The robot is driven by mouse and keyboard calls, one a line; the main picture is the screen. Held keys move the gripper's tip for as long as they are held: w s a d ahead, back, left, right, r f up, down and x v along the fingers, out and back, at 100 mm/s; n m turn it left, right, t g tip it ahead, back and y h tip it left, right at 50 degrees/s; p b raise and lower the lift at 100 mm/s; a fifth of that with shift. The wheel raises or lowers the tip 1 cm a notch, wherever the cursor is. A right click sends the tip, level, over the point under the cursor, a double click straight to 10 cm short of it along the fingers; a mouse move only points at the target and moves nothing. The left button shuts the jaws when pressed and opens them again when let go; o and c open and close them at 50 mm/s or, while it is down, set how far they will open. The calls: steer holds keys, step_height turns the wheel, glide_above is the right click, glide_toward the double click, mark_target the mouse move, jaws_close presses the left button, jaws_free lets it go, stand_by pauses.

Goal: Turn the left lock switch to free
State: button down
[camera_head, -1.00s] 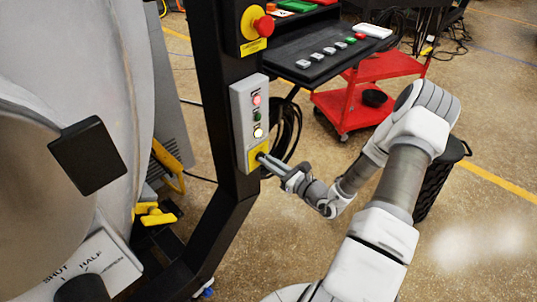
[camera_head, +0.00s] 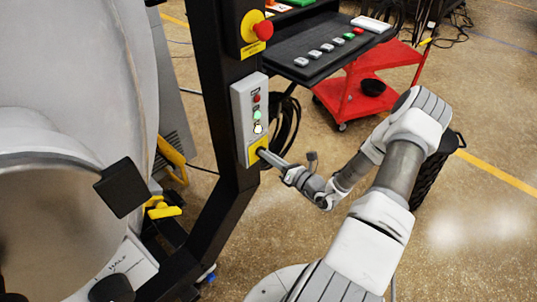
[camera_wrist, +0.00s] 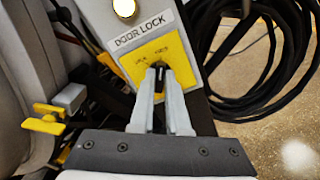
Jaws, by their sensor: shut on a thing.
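The lock switch is a small black knob (camera_wrist: 159,72) on a yellow plate (camera_wrist: 176,53) labelled DOOR LOCK, with small lettering to each side of the knob. My gripper (camera_wrist: 160,88) is shut on the knob, one finger on each side, and the fingers hide most of it. In the head view the yellow plate (camera_head: 251,150) is at the bottom of a grey control box (camera_head: 241,112), and my gripper (camera_head: 264,155) reaches it from the right. On that box the green lamp (camera_head: 257,115) and the white lamp (camera_head: 258,129) are lit, and the red lamp (camera_head: 256,97) is dark.
A red emergency button (camera_head: 263,29) sits above the box on a black post (camera_head: 220,60). The rounded grey furnace (camera_head: 75,90) fills the left. Black cables (camera_wrist: 262,60) hang close right of the box. A red cart (camera_head: 370,90) stands behind; open floor lies at right.

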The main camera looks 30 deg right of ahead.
stand_by(0.3)
steer(key=c, duration=0.9)
jaws_free()
steer(key=shift+s, duration=0.1)
steer(key=p+v, duration=0.1)
steer(key=v, duration=1.6)
steer(key=shift+s+p, duration=0.15)
steer(key=shift+p, duration=0.15)
steer(key=shift+d, duration=0.1)
